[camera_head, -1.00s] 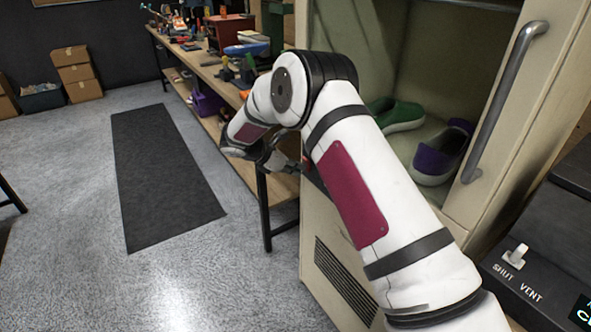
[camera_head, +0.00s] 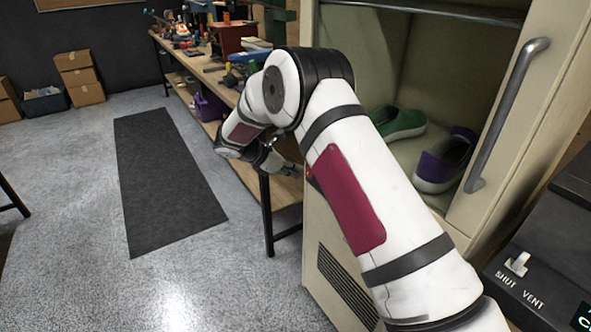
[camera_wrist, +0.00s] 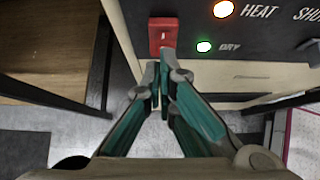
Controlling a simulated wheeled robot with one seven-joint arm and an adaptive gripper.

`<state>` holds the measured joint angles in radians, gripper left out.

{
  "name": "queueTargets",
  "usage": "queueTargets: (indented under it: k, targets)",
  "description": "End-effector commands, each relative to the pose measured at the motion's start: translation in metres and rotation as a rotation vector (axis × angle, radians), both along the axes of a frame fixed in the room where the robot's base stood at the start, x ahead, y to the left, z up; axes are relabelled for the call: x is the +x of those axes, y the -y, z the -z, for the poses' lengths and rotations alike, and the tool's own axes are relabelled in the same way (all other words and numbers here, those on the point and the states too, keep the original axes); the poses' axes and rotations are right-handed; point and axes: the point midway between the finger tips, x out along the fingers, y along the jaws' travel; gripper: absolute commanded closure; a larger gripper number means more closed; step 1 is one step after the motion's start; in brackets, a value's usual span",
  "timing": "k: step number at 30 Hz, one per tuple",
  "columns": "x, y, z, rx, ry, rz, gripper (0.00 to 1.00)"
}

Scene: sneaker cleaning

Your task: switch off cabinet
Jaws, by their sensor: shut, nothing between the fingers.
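The cabinet (camera_head: 325,232) is a cream housing with its door open at the right. Its dark control panel (camera_wrist: 185,10) fills the top of the wrist view. A red switch (camera_wrist: 163,32) sits on it, left of a lit orange HEAT lamp (camera_wrist: 223,9) and a lit green DRY lamp (camera_wrist: 204,46). My gripper (camera_wrist: 163,58) has its teal fingers together and empty, tips at the lower edge of the red switch. I cannot tell whether they touch it. In the head view my gripper (camera_head: 283,165) is partly hidden near the cabinet's left side.
A green shoe (camera_head: 400,122) and a purple-and-white shoe (camera_head: 445,160) are inside the cabinet. The door handle (camera_head: 508,112) is at the right. A cluttered workbench (camera_head: 205,68) stands behind my arm. A dark mat (camera_head: 165,175) lies on open floor at left.

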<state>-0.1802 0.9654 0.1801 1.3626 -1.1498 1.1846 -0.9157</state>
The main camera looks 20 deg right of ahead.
Motion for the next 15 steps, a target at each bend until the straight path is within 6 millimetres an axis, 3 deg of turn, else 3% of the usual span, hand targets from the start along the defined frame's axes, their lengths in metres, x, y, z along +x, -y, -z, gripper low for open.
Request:
queueTargets:
  k: [9, 15]
  targets:
    - [-0.018, -0.044, -0.047, 0.003, 0.001, -0.001, 1.00]
    - [-0.024, -0.064, -0.068, 0.003, 0.000, -0.001, 1.00]
